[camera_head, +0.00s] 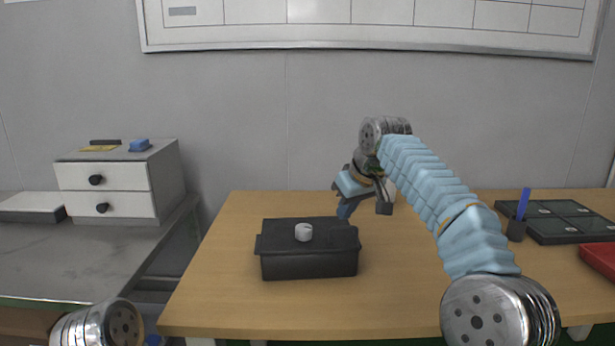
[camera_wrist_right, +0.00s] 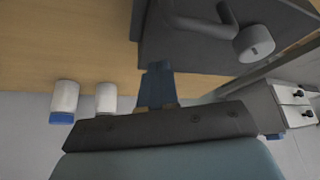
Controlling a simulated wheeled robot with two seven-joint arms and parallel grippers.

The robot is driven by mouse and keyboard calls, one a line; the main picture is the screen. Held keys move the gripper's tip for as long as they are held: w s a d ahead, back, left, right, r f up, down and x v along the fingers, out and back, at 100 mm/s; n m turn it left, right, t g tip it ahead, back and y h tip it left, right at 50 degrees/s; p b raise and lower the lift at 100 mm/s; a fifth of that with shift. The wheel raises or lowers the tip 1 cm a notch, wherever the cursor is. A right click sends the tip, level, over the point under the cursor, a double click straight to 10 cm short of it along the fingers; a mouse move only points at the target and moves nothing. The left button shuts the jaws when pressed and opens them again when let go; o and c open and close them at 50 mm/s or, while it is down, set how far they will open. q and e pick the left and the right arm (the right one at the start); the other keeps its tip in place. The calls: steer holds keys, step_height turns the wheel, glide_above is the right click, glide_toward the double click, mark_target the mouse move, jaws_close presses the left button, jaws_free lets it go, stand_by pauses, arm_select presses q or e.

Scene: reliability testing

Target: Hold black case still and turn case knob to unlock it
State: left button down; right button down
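The black case (camera_head: 308,264) stands closed on the wooden table, left of centre. Its pale round knob (camera_head: 303,232) sits on top of the lid. My right gripper (camera_head: 343,211) points down just behind and right of the case, apart from the knob. In the right wrist view, its blue fingers (camera_wrist_right: 158,84) are together with nothing between them. There the case (camera_wrist_right: 205,52) is at the upper right, with its knob (camera_wrist_right: 254,43) and a dark curved handle. Whether the fingers touch the case is unclear. My left gripper is out of view.
A white drawer unit (camera_head: 104,204) stands on the grey bench at left. A pen cup (camera_head: 516,230), dark green panels (camera_head: 560,222) and a red object (camera_head: 600,258) are at right. Two white cylinders (camera_wrist_right: 65,97) show in the wrist view. The front table is clear.

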steer(key=shift+f+b, duration=0.7)
steer(key=shift+f, duration=0.25)
